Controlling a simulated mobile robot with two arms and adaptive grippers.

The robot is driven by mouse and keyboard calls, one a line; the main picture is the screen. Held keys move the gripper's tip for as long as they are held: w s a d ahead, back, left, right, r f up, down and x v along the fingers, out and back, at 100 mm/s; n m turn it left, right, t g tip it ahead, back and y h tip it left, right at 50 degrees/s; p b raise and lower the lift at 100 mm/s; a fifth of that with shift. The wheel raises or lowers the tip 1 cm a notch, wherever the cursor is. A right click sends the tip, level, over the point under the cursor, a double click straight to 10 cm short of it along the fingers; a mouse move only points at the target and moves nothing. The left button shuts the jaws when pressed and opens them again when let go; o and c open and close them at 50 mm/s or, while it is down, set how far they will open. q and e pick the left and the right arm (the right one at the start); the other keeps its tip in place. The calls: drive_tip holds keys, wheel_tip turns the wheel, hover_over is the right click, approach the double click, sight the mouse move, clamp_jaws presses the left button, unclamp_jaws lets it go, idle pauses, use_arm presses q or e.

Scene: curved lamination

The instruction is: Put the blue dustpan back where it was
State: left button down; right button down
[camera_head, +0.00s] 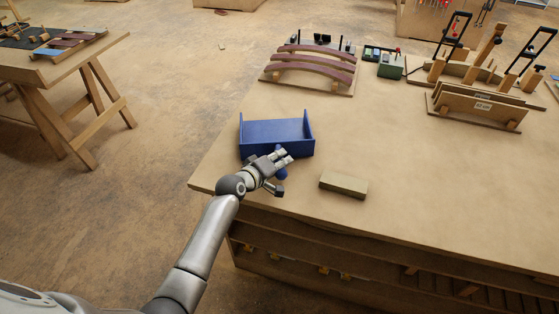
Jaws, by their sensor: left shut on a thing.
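The blue dustpan (276,133) is an open-topped blue tray near the left corner of the big wooden bench. Its open side faces away from me, and it looks level; I cannot tell whether it touches the bench top. My left gripper (283,170) is at the dustpan's near side, shut on its blue handle, part of which shows between the fingers. The fingers hide the rest of the handle. My right gripper is not in view.
A tan block (343,184) lies on the bench (420,190) to the right of the dustpan. Behind stand a curved lamination form (312,68), a green box (391,66) and a wooden rack (478,106). The bench middle is clear. Another table (75,66) stands at left.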

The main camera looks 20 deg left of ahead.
use_arm(q)
drive_tip(key=shift+f, duration=0.1)
drive_tip(key=c, duration=1.3)
unclamp_jaws()
drive_tip(key=shift+o, duration=0.2)
drive_tip(key=shift+r, duration=0.3)
drive_tip(key=shift+s+a, duration=0.1)
drive_tip(key=shift+s, duration=0.25)
drive_tip(key=v, duration=1.1)
drive_tip(key=shift+s, duration=0.15)
